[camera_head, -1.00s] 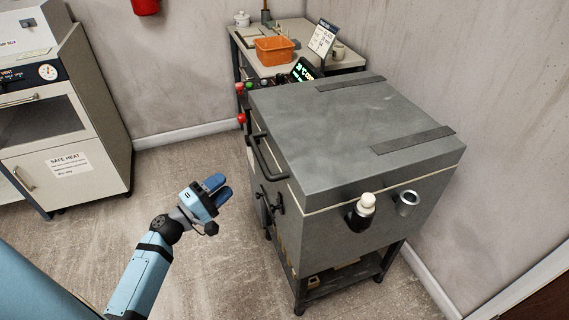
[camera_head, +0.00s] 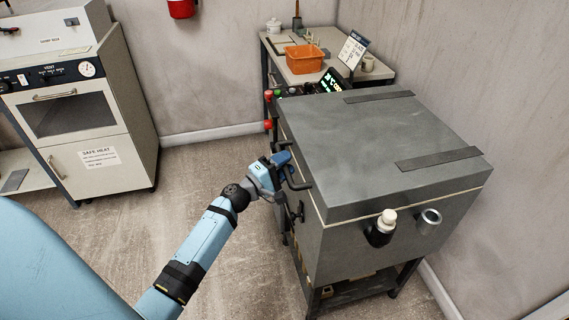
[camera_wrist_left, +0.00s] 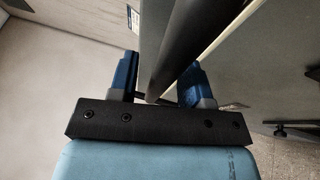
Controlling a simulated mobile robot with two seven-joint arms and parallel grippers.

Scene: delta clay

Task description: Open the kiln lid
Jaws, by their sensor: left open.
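The kiln is the large grey box in the head view, with its flat lid (camera_head: 375,140) lying shut; a thin pale seam runs below the lid's edge. A dark bar handle (camera_head: 293,173) sticks out from the lid's left side. My left gripper (camera_head: 283,165) is at this handle, its fingers partly overlapping it. In the left wrist view my left gripper (camera_wrist_left: 160,82) is open, and the dark handle bar (camera_wrist_left: 190,38) runs between its two blue fingers. I cannot tell whether either finger touches the bar. My right gripper is not in view.
A dark latch (camera_head: 296,210) sits on the kiln's side below the handle. Two ports, one with a white plug (camera_head: 388,218), project from its front. A cabinet (camera_head: 85,110) stands left, and a worktable with an orange bin (camera_head: 304,60) behind. The floor between is clear.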

